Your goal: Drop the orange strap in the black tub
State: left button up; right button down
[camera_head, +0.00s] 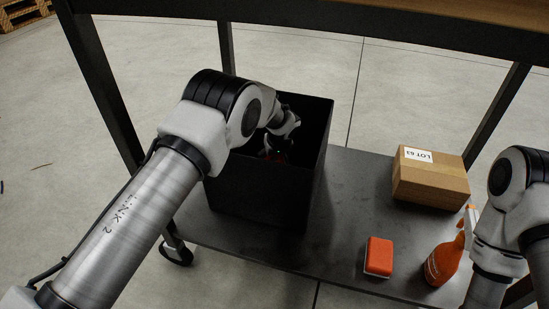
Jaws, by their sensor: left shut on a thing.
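The black tub (262,190) stands on the lower shelf, left of the middle, with its open top facing up. My left arm reaches over its left wall. My left gripper (274,148) points down into the tub's mouth and is shut. A small patch of the orange strap (281,157) shows at the fingertips, inside the tub's opening. Most of the strap is hidden by the gripper and the dark inside. I cannot tell whether the strap touches the tub's floor. My right arm is at the right edge, and its gripper is out of view.
A cardboard box (430,185) with a LOT 63 label sits on the shelf right of the tub. An orange sponge-like block (379,256) and an orange spray bottle (444,262) stand at the front right. Dark table legs (497,112) rise around the shelf. Bare shelf lies between tub and box.

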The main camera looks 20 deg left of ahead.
pick_arm(q)
jog(key=shift+f, duration=0.45)
jog(key=o, duration=1.3)
jog(key=shift+c, duration=0.2)
jog(key=shift+r, duration=0.15)
jog(key=p+v, duration=0.4)
jog(key=v, duration=0.4)
jog(key=shift+r+p, duration=0.3)
jog(key=shift+r, duration=0.05)
jog(key=shift+f, duration=0.1)
jog(key=shift+w, duration=0.1)
